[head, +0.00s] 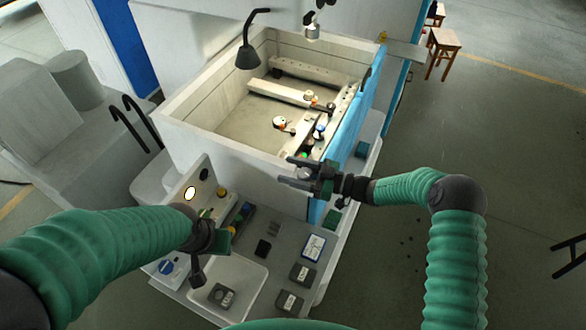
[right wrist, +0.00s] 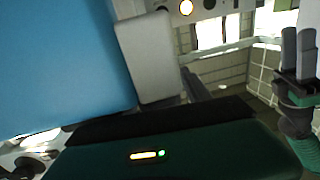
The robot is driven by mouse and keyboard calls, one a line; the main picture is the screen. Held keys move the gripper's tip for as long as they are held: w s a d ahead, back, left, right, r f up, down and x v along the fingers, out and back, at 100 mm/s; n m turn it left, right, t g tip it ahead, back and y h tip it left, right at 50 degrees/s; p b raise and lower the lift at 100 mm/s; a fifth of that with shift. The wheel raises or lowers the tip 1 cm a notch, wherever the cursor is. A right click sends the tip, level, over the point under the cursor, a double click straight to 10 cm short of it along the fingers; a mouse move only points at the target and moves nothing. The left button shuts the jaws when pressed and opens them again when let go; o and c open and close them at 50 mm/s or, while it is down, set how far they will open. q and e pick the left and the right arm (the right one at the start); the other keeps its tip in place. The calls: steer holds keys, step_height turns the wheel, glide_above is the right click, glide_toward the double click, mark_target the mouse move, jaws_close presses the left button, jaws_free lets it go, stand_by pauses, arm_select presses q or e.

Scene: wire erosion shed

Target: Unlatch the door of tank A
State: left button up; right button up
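The open-topped, pale tank (head: 225,150) stands at the centre of the head view. A blue panel (head: 366,105), seemingly its door, runs along its right side. A large blue surface (right wrist: 65,65) also fills the left of the right wrist view. I cannot make out a latch or a tank letter. My right gripper (head: 293,172) is at the tank's near right corner, its two fingers apart with nothing seen between them. Contact with the panel cannot be told. My left gripper (head: 202,262) hangs over the front console, its fingers mostly hidden in the head view.
A console (head: 262,225) with buttons, small dark boxes and a white tray (head: 256,278) lies in front of the tank. A black lamp (head: 249,55) overhangs the tank's back left. Clamps and bars lie inside.

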steer(key=shift+a, duration=0.1)
steer(key=c, duration=0.5)
steer(key=shift+d, duration=0.4)
jaws_close()
arm_select(q)
steer(key=shift+a, duration=0.1)
